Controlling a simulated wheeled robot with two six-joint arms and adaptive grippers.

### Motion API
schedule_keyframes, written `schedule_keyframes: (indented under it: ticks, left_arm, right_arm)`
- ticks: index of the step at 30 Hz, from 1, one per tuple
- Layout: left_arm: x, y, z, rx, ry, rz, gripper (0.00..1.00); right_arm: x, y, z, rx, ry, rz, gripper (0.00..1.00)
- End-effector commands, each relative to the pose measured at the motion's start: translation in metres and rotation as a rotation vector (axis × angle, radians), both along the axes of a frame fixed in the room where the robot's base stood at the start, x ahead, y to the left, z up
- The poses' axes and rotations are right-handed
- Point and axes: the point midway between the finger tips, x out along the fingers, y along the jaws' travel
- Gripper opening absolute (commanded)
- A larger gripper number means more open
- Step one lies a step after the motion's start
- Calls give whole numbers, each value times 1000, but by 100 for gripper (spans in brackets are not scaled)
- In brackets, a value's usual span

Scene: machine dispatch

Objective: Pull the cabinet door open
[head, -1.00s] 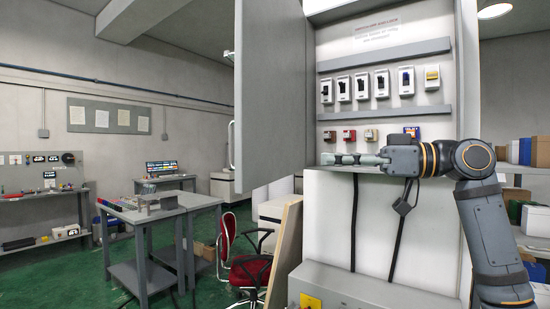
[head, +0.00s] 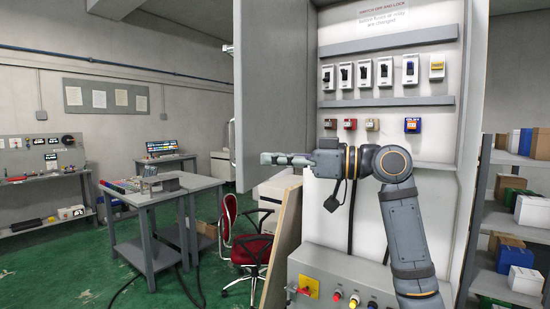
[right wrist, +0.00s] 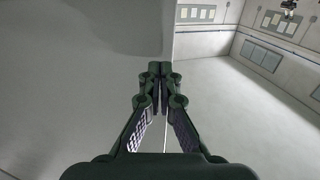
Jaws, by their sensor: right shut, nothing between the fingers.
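The cabinet door (head: 275,80) is a grey panel that stands swung open on the left side of the cabinet (head: 340,200). A pale upright handle (head: 232,148) is on the door's outer left edge. My right gripper (head: 266,158) points left in front of the open cabinet, its fingers over the door's inner face in the head view. In the right wrist view the fingers (right wrist: 159,70) are closed together with nothing between them, near a grey surface's edge. I cannot tell whether they touch the door. My left gripper is not in view.
Several switches (head: 362,73) and small locks (head: 412,125) line the cabinet's inside. A control box (head: 345,280) with buttons sits below. A red chair (head: 248,250) and a grey table (head: 165,195) stand to the left. Shelves with boxes (head: 532,210) stand at right.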

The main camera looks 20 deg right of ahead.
Motion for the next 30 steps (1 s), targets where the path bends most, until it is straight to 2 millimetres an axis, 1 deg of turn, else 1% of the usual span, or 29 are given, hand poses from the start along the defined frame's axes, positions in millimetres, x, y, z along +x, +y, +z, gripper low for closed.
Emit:
schedule_keyframes:
  ticks: [2, 5, 8, 12, 15, 21, 25, 27, 30]
  left_arm:
    - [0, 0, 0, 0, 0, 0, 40]
    - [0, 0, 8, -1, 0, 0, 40]
    - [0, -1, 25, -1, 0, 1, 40]
    - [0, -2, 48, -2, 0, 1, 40]
    - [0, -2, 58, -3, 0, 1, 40]
    - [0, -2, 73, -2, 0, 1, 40]
    - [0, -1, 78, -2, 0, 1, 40]
    - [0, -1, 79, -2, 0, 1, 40]
    - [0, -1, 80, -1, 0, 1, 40]
  right_arm:
    - [0, 0, 0, 0, 0, 0, 0]
    - [5, 7, 3, 3, 1, 4, 0]
    - [19, 25, 8, 7, 3, 7, 0]
    - [44, 59, 10, 11, 3, 6, 0]
    - [63, 82, 9, 12, 3, 5, 0]
    - [104, 125, 6, 12, 5, -30, 0]
    - [128, 146, 4, 9, 5, -83, 0]
    - [137, 154, 3, 6, 3, -105, 0]
    - [143, 161, 1, 2, 1, -124, 0]
